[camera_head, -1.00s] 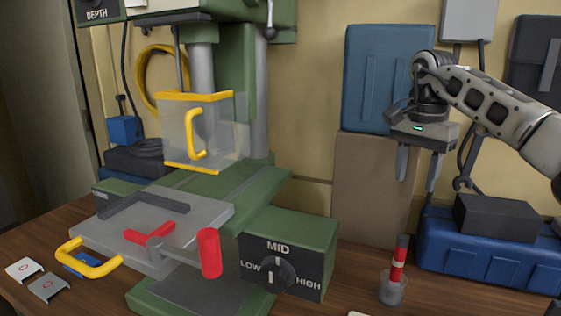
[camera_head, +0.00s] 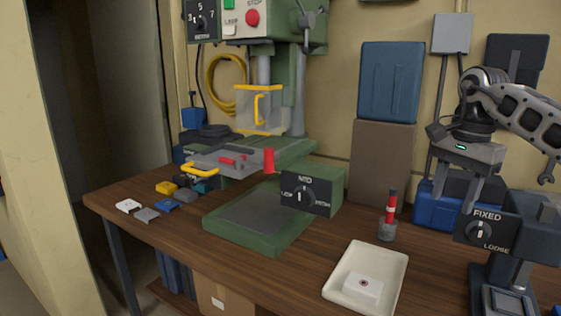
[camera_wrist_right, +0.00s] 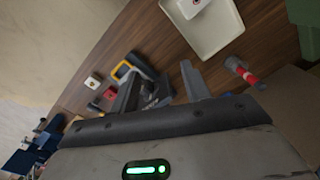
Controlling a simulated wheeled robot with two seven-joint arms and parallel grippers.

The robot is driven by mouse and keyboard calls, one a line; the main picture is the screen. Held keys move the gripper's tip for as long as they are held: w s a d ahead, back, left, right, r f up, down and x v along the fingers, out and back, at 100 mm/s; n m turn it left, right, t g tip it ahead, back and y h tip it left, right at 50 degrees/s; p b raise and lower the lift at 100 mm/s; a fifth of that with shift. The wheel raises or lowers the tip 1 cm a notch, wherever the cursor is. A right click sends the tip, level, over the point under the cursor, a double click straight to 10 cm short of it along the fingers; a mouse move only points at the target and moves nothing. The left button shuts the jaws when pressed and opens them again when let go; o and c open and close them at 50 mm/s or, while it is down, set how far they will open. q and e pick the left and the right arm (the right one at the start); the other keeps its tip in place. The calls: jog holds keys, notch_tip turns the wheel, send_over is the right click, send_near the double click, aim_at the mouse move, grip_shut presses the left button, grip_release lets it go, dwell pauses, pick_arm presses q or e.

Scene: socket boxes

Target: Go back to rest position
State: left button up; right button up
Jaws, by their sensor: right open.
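My right gripper (camera_head: 457,186) is open and empty in the head view, its two fingers pointing down in the air at the right. It is in front of the back wall and the blue case, above the level of the table. In the right wrist view, its fingers (camera_wrist_right: 160,90) are spread apart with nothing between them and the table lies beyond. My left gripper is in neither current view.
A green drill press (camera_head: 258,230) stands on the wooden table. A red-and-white stick in a grey cup (camera_head: 387,232) and a cream tray (camera_head: 340,292) holding a white block are nearer. A dark device labelled FIXED and LOOSE (camera_head: 482,232) stands below my right gripper.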

jog(key=a+f+m+g+y, duration=0.1)
jog(key=a+f+y, duration=0.3)
jog(key=a+f, duration=0.5)
jog(key=a+f+m+y, duration=0.1)
jog(key=a+f+y, duration=0.4)
jog(key=a, duration=0.7)
jog(key=s+a+f+m+t+y, duration=0.1)
jog(key=s+a+m+t+y, duration=0.1)
jog(key=s+a+m+y, duration=0.4)
jog(key=s+a+f+m+t+y, duration=0.1)
jog(key=s+a+m+t+y, duration=0.15)
jog(key=a+m, duration=0.5)
jog(key=s+d+f+m+t+h, duration=0.1)
jog(key=d+f+m+t+h, duration=0.4)
jog(key=m, duration=0.9)
jog(key=s+d+f+m+t+h, duration=0.1)
jog(key=d+f+m+t+h, duration=0.25)
jog(key=m+t, duration=0.65)
pick_arm(q)
jog(key=shift+w, duration=0.95)
pick_arm(e)
jog(key=s+d+f+m+g+h, duration=0.3)
jog(key=s+d+f+m+g, duration=0.1)
jog(key=s+f+m, duration=0.3)
jog(key=s+d+f+m+g+h, duration=0.3)
jog(key=s+f+m, duration=0.4)
jog(key=m, duration=0.3)
jog(key=shift+s+d+m+g+h, duration=0.25)
jog(key=shift+d+m+g+h, duration=0.1)
jog(key=shift+d+g, duration=0.5)
